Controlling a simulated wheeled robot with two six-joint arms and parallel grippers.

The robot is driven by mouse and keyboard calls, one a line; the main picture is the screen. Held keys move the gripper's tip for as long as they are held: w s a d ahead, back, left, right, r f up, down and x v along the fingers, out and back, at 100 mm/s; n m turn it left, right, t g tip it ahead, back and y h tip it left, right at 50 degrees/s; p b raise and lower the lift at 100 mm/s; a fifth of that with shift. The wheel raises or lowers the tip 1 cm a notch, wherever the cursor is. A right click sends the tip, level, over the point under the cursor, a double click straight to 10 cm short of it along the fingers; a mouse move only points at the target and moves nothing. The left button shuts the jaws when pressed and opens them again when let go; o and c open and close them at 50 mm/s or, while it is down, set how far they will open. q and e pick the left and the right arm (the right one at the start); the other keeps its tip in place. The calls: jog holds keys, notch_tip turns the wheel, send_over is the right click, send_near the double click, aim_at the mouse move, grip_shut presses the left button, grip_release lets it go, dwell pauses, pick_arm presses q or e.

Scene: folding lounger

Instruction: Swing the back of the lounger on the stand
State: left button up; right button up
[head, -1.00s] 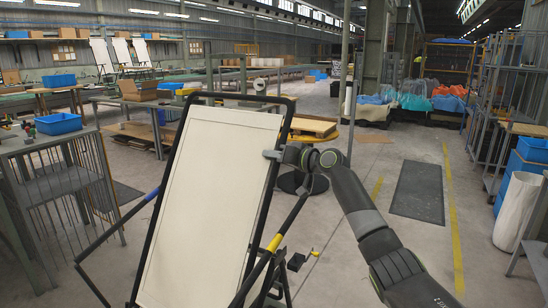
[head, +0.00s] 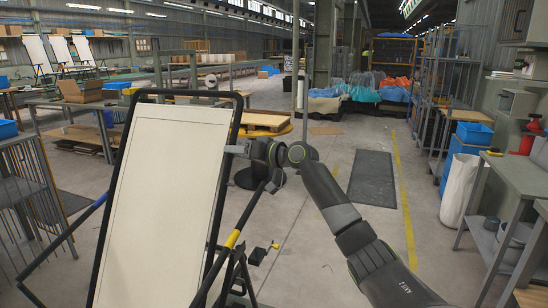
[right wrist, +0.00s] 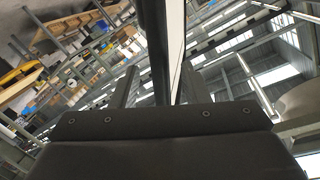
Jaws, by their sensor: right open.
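The lounger's back, a cream panel (head: 162,205) in a black frame, stands tilted at the left centre of the head view. A bar with a yellow sleeve (head: 232,239) runs beside its right side, and a bar with a blue sleeve (head: 88,216) is at its left. Black legs (head: 240,275) show low behind it. My right gripper (head: 238,148) is at the upper right edge of the frame. In the right wrist view its open fingers (right wrist: 160,82) stand on either side of the frame edge (right wrist: 171,50), with gaps visible. My left gripper is not in view.
A workbench (head: 515,180) stands at the right, with a white bin (head: 462,190) beside it. A grey barred rack (head: 35,200) is at the left. A pallet on a yellow-rimmed round base (head: 263,122) is behind my gripper. Open floor lies around the dark mat (head: 372,180).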

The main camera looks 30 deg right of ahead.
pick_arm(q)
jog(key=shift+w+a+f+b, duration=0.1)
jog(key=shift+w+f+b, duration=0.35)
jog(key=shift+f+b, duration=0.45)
pick_arm(e)
jog(key=v, duration=1.2)
jog(key=shift+s, duration=0.35)
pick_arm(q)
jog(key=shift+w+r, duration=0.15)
pick_arm(e)
jog(key=shift+d, duration=0.1)
jog(key=shift+c, duration=0.3)
